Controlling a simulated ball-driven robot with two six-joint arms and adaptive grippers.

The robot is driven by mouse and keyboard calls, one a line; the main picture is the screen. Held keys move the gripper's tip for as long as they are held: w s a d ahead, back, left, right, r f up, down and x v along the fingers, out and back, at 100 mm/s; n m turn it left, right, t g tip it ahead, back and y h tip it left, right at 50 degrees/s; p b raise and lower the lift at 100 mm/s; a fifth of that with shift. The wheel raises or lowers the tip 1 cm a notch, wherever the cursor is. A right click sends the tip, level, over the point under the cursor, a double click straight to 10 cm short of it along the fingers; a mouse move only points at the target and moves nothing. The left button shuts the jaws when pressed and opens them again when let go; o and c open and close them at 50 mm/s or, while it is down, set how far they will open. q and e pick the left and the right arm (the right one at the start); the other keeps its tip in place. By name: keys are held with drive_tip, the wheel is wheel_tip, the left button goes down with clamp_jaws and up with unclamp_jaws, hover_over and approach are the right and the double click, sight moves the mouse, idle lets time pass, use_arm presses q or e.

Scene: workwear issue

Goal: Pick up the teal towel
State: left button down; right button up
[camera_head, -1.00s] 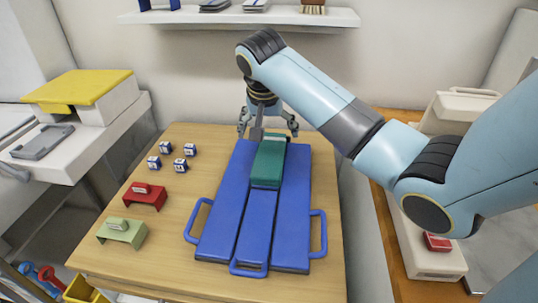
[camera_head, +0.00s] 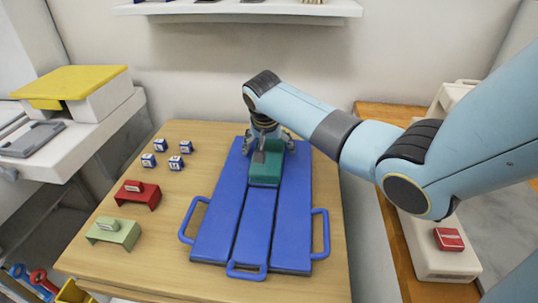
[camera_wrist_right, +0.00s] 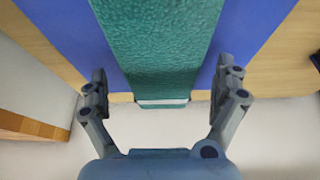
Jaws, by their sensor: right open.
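The teal towel (camera_head: 265,173) lies folded as a block on the blue folding board (camera_head: 244,225), over its middle panel near the far end. My right gripper (camera_head: 268,150) is open above the towel's far end. In the right wrist view the towel (camera_wrist_right: 160,45) runs between the two spread fingers (camera_wrist_right: 160,90), with a gap on each side and a pale band at its end. The fingers do not touch it there. My left gripper is in neither view.
Small blue-and-white blocks (camera_head: 160,145), a red stand (camera_head: 138,194) and a green stand (camera_head: 114,232) occupy the wooden table's (camera_head: 160,260) left side. A white wall shelf (camera_head: 240,8) is behind. A white machine with a red box (camera_head: 449,239) stands at right.

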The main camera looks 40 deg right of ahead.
drive_tip(key=shift+w+f, duration=0.1)
drive_tip(key=shift+f, duration=0.1)
drive_tip(key=c, duration=1.3)
drive_tip(key=shift+r, duration=0.15)
